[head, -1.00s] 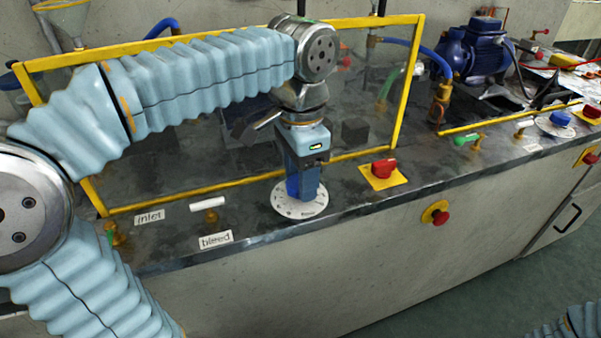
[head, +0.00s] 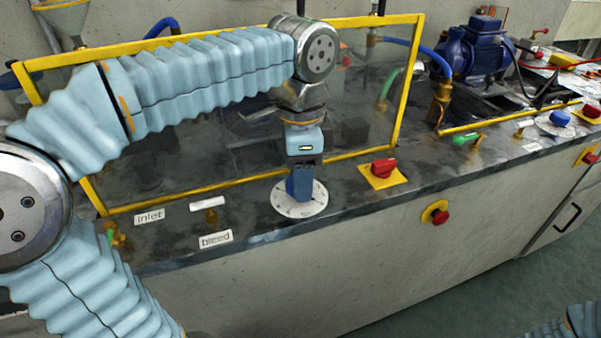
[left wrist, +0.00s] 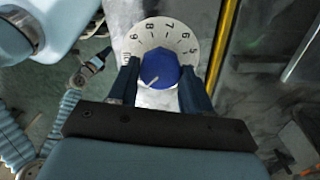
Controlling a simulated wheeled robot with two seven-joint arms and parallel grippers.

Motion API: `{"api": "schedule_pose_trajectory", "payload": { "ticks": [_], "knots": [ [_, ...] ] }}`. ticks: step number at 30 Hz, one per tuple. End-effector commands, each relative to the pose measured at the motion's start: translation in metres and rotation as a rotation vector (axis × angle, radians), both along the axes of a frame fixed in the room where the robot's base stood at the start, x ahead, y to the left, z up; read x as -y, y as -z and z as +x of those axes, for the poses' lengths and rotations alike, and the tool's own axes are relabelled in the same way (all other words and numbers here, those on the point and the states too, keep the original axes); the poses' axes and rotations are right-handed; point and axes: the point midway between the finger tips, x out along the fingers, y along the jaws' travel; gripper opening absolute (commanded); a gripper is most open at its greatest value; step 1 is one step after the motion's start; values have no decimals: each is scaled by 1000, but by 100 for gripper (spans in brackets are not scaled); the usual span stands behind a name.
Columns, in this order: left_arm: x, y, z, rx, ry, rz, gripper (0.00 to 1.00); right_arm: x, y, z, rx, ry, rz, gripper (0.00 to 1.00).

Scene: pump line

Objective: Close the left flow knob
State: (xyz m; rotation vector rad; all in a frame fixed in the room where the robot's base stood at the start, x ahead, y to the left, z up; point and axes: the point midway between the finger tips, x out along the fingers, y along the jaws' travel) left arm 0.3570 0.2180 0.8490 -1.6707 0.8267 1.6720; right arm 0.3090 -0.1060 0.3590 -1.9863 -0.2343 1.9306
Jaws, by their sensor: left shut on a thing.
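The left flow knob is a blue knob on a round white dial plate (head: 318,206) on the bench top. In the head view my left gripper (head: 301,192) points straight down over the dial and hides most of the knob. In the left wrist view the blue knob (left wrist: 160,68) sits between the two fingers of the gripper (left wrist: 156,82), which is shut on it. A white pointer line on the knob points to the lower left. The dial's numbers 5 to 9 show around its far side.
A yellow-framed clear panel (head: 250,181) stands behind the dial. A red switch on a yellow plate (head: 382,169) is to its right. The inlet (head: 149,217) and bleed (head: 215,240) labels lie left. A second blue knob (head: 560,118) is at far right.

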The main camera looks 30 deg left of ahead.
Motion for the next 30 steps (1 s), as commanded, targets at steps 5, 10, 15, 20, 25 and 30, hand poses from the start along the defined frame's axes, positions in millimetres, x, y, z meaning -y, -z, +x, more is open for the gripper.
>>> {"api": "schedule_pose_trajectory", "payload": {
  "ticks": [5, 10, 15, 20, 25, 30],
  "knots": [
    [0, 0, 0, 1, 1, 1, 64, 0, 0, 0, 0, 0, 0, 43],
    [0, 0, 0, 1, 0, 1, 74, 0, 0, 0, 0, 0, 0, 43],
    [0, -1, 0, 1, 0, 0, 74, 0, 0, 0, 0, 0, 0, 43],
    [1, -15, 1, 4, 1, -1, 74, 0, 1, 0, 0, 0, 0, 43],
    [1, -53, 1, 5, 1, -1, 74, 0, 1, 0, 0, 0, 0, 43],
    [1, -91, 1, 4, 2, -2, 74, 0, 0, 0, 0, 0, 0, 43]
  ]
}}
